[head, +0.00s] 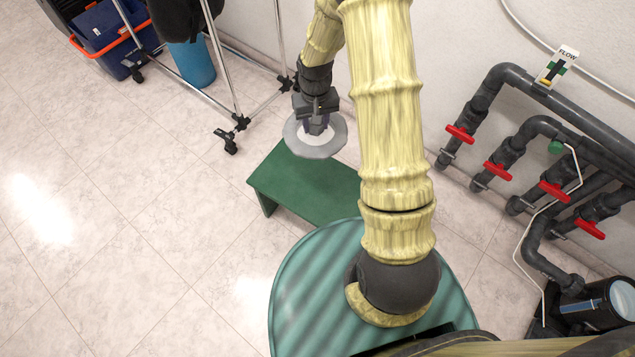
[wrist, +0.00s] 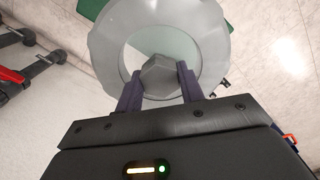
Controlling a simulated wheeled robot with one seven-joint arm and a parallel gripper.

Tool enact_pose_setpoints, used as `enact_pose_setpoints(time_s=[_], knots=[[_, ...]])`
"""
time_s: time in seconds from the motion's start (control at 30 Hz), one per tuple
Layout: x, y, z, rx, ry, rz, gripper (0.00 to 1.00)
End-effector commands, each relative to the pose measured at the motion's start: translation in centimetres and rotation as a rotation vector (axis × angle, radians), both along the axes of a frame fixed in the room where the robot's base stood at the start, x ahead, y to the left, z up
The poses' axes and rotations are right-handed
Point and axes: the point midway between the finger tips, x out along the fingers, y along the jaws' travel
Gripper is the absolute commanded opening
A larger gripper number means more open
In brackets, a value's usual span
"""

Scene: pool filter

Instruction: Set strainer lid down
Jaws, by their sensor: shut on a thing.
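The strainer lid is a round, greyish, see-through disc (head: 315,144) with a scalloped rim. My gripper (head: 317,124) is shut on the lid's central grey knob. The wrist view shows the lid (wrist: 212,50) with the knob (wrist: 160,75) between my two dark fingers (wrist: 160,88). In the head view the lid is over the far left end of a low green bench (head: 300,185). I cannot tell exactly how high the lid is above the bench.
Grey pipes with red valve handles (head: 497,170) run along the wall at right. The pump (head: 600,303) is at lower right. A wheeled chrome rack (head: 225,90) stands left of the lid, near a blue bin (head: 192,64). The floor at left is clear.

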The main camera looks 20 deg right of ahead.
Motion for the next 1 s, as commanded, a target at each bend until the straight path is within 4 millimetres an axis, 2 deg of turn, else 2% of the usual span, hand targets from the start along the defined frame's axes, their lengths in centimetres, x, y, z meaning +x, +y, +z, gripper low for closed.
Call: enact_pose_setpoints(time_s=[0.17,0.27,0.37,0.67,1.0], knots=[[-0.1,-0.2,-0.3,0.0,0.0,0.035,0.0],[-0.3,-0.5,-1.2,0.001,0.002,0.133,0.0],[-0.7,-1.1,-2.6,0.003,0.002,0.308,0.0],[-2.1,-2.5,-8.2,0.005,0.001,1.086,0.0],[-4.0,-2.5,-14.2,0.005,-0.001,2.031,0.0]])
